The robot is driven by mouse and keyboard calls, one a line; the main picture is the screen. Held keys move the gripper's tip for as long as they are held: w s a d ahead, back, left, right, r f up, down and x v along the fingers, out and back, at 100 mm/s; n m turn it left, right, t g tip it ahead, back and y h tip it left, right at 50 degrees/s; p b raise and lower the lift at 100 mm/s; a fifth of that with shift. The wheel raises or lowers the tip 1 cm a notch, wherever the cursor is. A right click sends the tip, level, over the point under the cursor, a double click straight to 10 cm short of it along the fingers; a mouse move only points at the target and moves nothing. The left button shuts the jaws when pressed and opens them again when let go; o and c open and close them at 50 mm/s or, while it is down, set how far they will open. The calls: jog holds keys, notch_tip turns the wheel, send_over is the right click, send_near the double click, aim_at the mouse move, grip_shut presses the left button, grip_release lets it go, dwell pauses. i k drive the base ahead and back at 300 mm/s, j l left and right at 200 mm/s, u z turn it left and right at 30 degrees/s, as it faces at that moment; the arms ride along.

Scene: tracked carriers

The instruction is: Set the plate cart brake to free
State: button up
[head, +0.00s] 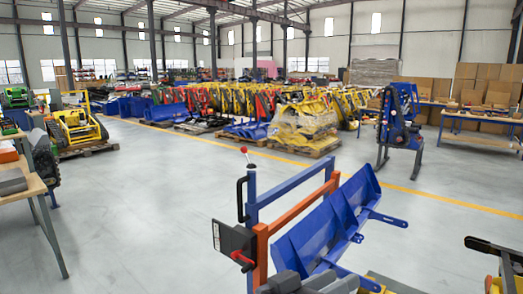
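A cart-like frame stands close in front, with a blue upright and rail (290,190), an orange post and rail (298,216) and a wide blue plate (330,228). A thin lever with a red ball knob (244,150) rises at its left, beside a black loop handle (240,200). Below is a dark box with a pale label (228,240) and a red handle (242,259). I cannot tell which of these is the brake or how it is set. Grey blocky parts (305,284) cross the bottom edge, cut off. I see no part that is clearly my gripper.
A workbench (35,187) stands at the left, and a yellow tracked machine (78,132) sits on a pallet behind it. A blue stand (400,120) is at the right. A dark and yellow machine part (495,257) is at the lower right. Grey floor (150,220) is clear at the left-centre.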

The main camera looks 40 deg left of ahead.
aim_at(244, 149)
jog(key=i+j, duration=0.2)
jog(key=j, duration=0.2)
jog(key=i+j, duration=0.15)
jog(key=j, duration=0.3)
jog(key=i+j, duration=0.2)
jog(key=j, duration=0.2)
jog(key=i+j, duration=0.15)
jog(key=j, duration=0.25)
jog(key=i+j+u, duration=0.1)
jog(key=j, duration=0.35)
jog(key=i+j, duration=0.25)
jog(key=j, duration=0.15)
jog(key=i+j, duration=0.2)
jog(key=j, duration=0.2)
